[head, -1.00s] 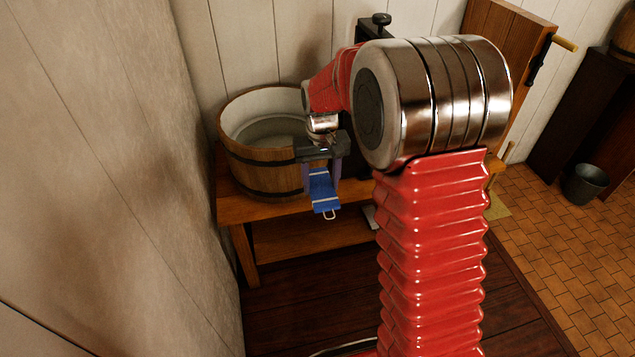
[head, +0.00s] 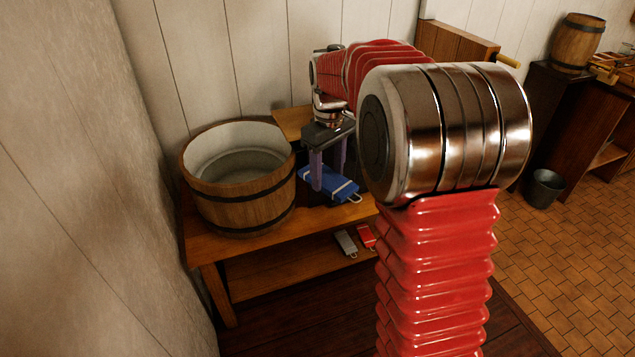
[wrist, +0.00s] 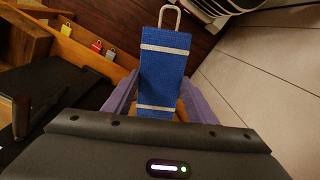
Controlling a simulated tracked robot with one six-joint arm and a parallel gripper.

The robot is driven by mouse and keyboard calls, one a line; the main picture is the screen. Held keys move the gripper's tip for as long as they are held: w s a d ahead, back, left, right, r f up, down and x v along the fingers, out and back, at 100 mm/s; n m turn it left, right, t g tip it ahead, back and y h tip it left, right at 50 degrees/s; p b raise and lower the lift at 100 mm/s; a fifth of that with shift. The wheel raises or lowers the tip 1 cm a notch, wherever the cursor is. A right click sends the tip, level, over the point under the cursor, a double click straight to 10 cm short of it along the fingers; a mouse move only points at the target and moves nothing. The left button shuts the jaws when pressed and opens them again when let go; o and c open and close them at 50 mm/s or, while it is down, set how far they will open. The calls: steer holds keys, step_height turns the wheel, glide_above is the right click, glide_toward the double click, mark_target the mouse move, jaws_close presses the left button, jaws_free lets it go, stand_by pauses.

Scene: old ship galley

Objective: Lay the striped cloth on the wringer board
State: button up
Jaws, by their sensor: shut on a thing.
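The striped cloth (head: 328,184) is a blue strip with white bands and a wire loop at one end. My gripper (head: 328,178) points down with its purple fingers at the cloth and is shut on it, to the right of the wooden tub. In the wrist view the cloth (wrist: 164,70) stretches away from between the fingers of my gripper (wrist: 160,100), loop at the far end. A pale wooden board (head: 292,122) shows behind the tub; I cannot tell whether it is the wringer board. My arm hides much of that area.
The round wooden tub (head: 238,195) stands on the bench (head: 225,248). A grey item (head: 346,242) and a red item (head: 367,237) lie on its lower shelf. A wall closes the left side. A dark bucket (head: 545,188) stands on the tiled floor at right.

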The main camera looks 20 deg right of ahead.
mark_target(339, 186)
steer(key=r+n, duration=0.1)
steer(key=s+d+r+n, duration=0.1)
steer(key=n, duration=0.1)
steer(key=shift+d+r, duration=0.1)
steer(key=shift+d, duration=0.05)
steer(key=n, duration=0.1)
steer(key=r+n, duration=0.1)
steer(key=s+n, duration=0.1)
steer(key=shift+d+r, duration=0.25)
steer(key=n, duration=0.3)
steer(key=shift+s+a+r, duration=0.1)
steer(key=shift+s+r, duration=0.25)
steer(key=shift+r, duration=0.05)
steer(key=shift+s+a+n, duration=0.1)
steer(key=shift+s+n, duration=0.15)
steer(key=shift+n, duration=0.85)
steer(key=shift+s+n, duration=0.25)
steer(key=shift+n, duration=0.85)
